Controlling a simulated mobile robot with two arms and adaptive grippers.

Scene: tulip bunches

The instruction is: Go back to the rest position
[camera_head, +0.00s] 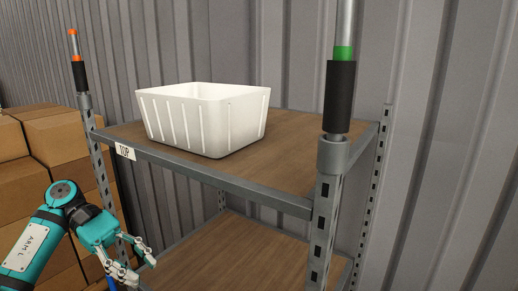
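My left gripper (144,271) is at the lower left, at the end of the teal arm marked "ARM L". It hangs in front of the shelf's left post, below the level of the top board. Its two fingers are apart and I see nothing between them. My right gripper is not in view. No tulip bunches are visible.
A metal rack has a wooden top shelf (291,153) with a "TOP" label and a lower wooden shelf (235,259). A white ribbed bin (206,120) stands on the top shelf; its inside bottom is hidden. Cardboard boxes (58,137) are stacked at left. A corrugated wall stands behind.

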